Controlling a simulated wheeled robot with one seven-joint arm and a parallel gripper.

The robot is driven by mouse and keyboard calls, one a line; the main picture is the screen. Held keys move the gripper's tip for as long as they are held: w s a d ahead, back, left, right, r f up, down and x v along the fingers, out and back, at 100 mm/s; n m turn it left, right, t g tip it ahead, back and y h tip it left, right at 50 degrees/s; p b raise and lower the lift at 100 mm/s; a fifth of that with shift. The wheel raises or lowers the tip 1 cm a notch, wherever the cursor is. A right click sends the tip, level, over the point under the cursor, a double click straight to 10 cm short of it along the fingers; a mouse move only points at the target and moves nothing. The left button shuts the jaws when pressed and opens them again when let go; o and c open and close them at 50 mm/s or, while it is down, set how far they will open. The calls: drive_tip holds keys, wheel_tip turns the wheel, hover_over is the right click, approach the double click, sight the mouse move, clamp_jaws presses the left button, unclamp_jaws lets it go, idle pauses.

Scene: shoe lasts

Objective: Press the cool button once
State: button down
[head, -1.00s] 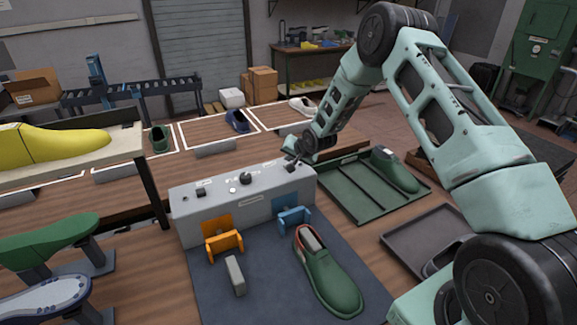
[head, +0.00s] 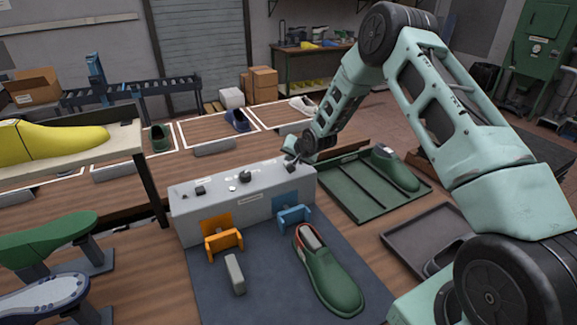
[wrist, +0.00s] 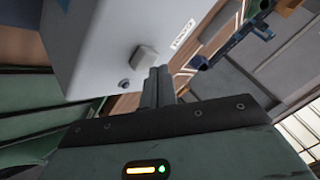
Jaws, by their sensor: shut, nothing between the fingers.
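A grey control box (head: 262,212) stands at the back of the dark mat, with several knobs and buttons along its top. Its lettering is too small to read, so I cannot tell which control is marked cool. My gripper (head: 291,165) is shut and empty at the right end of the box top. In the wrist view the shut fingers (wrist: 160,72) lie close to a square grey button (wrist: 144,54) on the box; I cannot tell if they touch it. A small round knob or lamp (wrist: 124,85) is beside that button.
An orange bracket (head: 224,241) and a blue bracket (head: 293,217) stand before the box. A green shoe (head: 328,275) and a grey block (head: 235,275) are on the mat (head: 275,290). A green tray (head: 350,197) lies right of the box.

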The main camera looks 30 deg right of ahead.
drive_tip(key=shift+f+b, duration=0.5)
drive_tip(key=shift+f, duration=0.1)
idle(0.7)
idle(0.4)
drive_tip(key=shift+r+p, duration=0.4)
drive_tip(key=shift+r, duration=0.55)
drive_tip(key=shift+r, duration=0.1)
drive_tip(key=shift+r+p, duration=1.2)
drive_tip(key=shift+r, duration=1.25)
drive_tip(key=shift+a, duration=0.1)
